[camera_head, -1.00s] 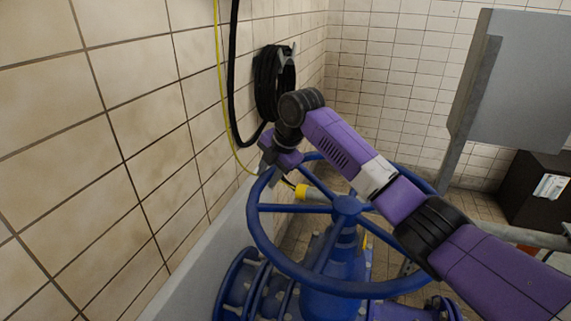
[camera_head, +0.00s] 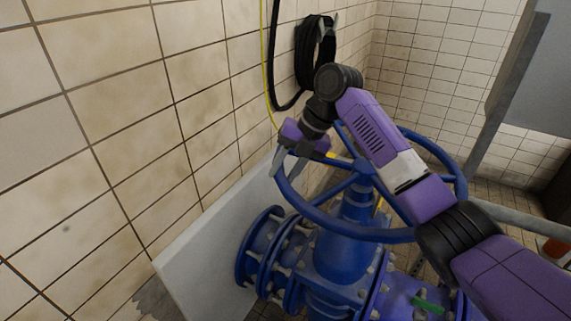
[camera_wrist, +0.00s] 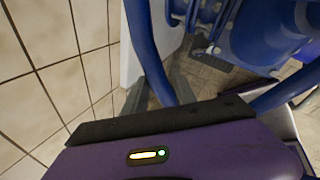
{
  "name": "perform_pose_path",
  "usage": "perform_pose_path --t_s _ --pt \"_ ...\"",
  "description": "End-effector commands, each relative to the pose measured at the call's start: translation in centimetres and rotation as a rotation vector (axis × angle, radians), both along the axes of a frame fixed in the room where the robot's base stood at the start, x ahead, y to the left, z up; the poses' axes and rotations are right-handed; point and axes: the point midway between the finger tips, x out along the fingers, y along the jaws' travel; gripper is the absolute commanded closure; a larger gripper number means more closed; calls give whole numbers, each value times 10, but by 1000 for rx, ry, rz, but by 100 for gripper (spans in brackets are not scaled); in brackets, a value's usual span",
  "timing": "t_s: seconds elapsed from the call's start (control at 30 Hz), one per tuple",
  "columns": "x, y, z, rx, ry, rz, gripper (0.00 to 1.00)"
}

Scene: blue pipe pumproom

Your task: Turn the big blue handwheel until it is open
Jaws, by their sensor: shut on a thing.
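The big blue handwheel (camera_head: 322,218) lies roughly level on top of a blue valve (camera_head: 345,255) in the head view. Its hub (camera_head: 362,172) is partly behind my arm, which also covers part of the rim and spokes. My gripper (camera_head: 283,164) is at the left side of the rim, shut on it, with its fingers pointing down. In the wrist view the blue rim (camera_wrist: 147,50) runs down between the two grey fingers (camera_wrist: 158,92). The purple gripper body hides the rim lower in that view.
A tiled wall (camera_head: 120,110) is close on the left, with a pale panel (camera_head: 205,255) beside the valve. A coiled black hose (camera_head: 315,50) and a yellow cable (camera_head: 265,75) hang on the wall. A grey cabinet (camera_head: 540,75) stands at the right.

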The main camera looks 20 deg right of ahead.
Motion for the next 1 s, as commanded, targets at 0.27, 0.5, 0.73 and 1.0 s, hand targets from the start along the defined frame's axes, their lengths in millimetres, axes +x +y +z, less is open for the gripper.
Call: perform_pose_path --t_s 0.27,0.5,0.73,1.0 --pt "-21 9 6 9 -8 112 100" --pt "-27 9 6 9 -7 135 100" --pt "-27 10 6 9 -6 135 100" --pt "-28 8 4 8 -2 134 52"
